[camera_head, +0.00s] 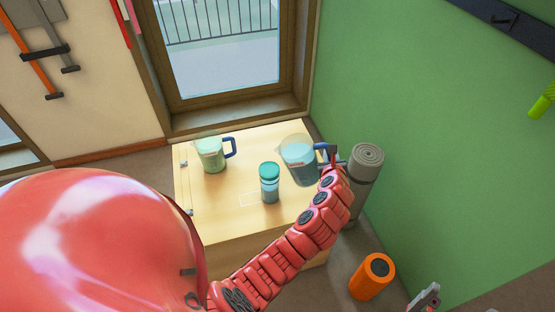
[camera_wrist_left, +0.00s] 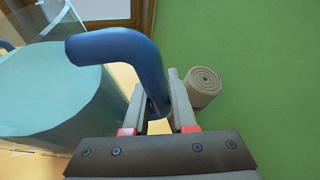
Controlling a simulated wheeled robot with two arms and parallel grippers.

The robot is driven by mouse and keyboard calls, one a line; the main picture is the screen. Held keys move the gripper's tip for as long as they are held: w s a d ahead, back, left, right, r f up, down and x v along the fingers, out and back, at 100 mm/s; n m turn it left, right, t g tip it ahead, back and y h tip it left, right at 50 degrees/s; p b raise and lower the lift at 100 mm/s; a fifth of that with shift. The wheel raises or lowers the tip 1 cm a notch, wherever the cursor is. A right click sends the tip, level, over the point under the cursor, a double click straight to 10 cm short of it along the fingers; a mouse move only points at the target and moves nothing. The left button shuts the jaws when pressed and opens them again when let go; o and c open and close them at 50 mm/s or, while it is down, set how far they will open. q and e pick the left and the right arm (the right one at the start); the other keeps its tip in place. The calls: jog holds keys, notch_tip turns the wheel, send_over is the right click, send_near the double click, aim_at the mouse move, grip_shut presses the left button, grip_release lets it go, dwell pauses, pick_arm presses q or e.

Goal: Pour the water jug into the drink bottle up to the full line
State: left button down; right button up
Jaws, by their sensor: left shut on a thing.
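The water jug (camera_head: 297,160) is clear with bluish contents and a blue handle, at the table's right side. In the left wrist view its blue handle (camera_wrist_left: 118,48) runs down between the fingers of my left gripper (camera_wrist_left: 158,105), which is shut on it; the jug body (camera_wrist_left: 55,100) is to the left. The jug looks close to upright; I cannot tell whether its base touches the table. The drink bottle (camera_head: 269,185), with a teal top, stands left of and nearer than the jug. A grey tip at the lower right edge may be my right gripper (camera_head: 428,297); its jaws are unclear.
A second jug (camera_head: 210,156) with greenish contents and a blue handle stands at the back left of the wooden table (camera_head: 225,222). A rolled mat (camera_head: 366,165) stands right of the table, with an orange roller (camera_head: 372,278) on the floor. A green wall (camera_head: 430,130) bounds the right.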

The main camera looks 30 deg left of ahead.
pick_arm(q)
jog(key=shift+d+f+n+t+b, duration=0.2)
jog(key=shift+f+n+t+b, duration=0.15)
jog(key=shift+f+b, duration=0.75)
jog(key=shift+p, duration=0.3)
jog(key=shift+r+n+h+p, duration=0.5)
jog(key=shift+r+p, duration=0.1)
jog(key=shift+r, duration=0.2)
dwell(0.7)
jog(key=shift+r+p, duration=0.25)
jog(key=shift+p, duration=0.2)
dwell(0.7)
